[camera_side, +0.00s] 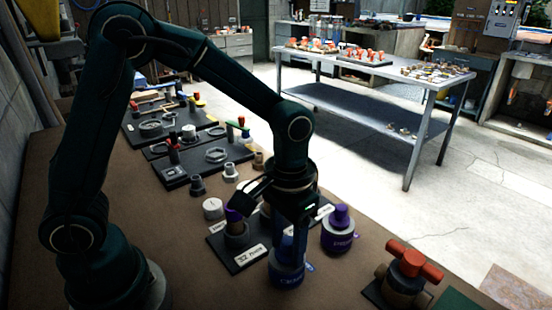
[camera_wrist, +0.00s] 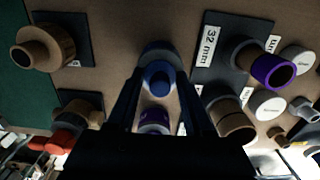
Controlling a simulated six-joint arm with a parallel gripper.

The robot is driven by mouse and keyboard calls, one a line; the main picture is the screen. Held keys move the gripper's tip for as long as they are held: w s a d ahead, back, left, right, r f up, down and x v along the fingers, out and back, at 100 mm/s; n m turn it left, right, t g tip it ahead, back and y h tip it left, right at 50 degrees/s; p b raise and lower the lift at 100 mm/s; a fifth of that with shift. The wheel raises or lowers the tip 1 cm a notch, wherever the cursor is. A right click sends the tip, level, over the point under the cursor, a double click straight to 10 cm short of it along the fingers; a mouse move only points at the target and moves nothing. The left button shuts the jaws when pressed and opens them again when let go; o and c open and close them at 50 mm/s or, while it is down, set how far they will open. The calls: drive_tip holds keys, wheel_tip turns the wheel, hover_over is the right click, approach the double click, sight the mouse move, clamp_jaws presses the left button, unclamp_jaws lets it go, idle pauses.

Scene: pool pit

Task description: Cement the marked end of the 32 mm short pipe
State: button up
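The blue cement can (camera_side: 286,272) stands on the brown bench, its blue cap (camera_wrist: 159,76) pointing up between my fingers. My gripper (camera_side: 288,248) points straight down over this can. In the wrist view my gripper (camera_wrist: 160,82) has one finger on each side of the cap, with a narrow gap showing, so it looks open; contact is hard to judge. The short pipe (camera_side: 236,228) stands in a dark board with a "32 mm" label (camera_wrist: 209,46). Its upper end is purple (camera_wrist: 272,70).
A purple primer can (camera_side: 338,234) stands to the right of the cement can. A grey and tan valve with a red handle (camera_side: 410,265) sits at the right on a dark pad. A white lid (camera_side: 213,208) lies behind the board. Dark trays with fittings are farther back.

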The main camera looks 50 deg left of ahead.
drive_tip(key=shift+c, duration=0.6)
drive_tip(key=shift+r, duration=3.8)
drive_tip(key=shift+s+f, duration=0.1)
drive_tip(key=shift+s, duration=0.2)
drive_tip(key=s+a+r+n, duration=0.4)
drive_tip(key=s+a+n, duration=0.2)
drive_tip(key=a+n, duration=0.45)
drive_tip(key=shift+m, duration=0.75)
drive_tip(key=shift+a+f, duration=0.3)
drive_tip(key=shift+f, duration=0.7)
drive_tip(key=shift+a+f, duration=0.3)
drive_tip(key=shift+f, duration=0.65)
drive_tip(key=shift+w, duration=0.15)
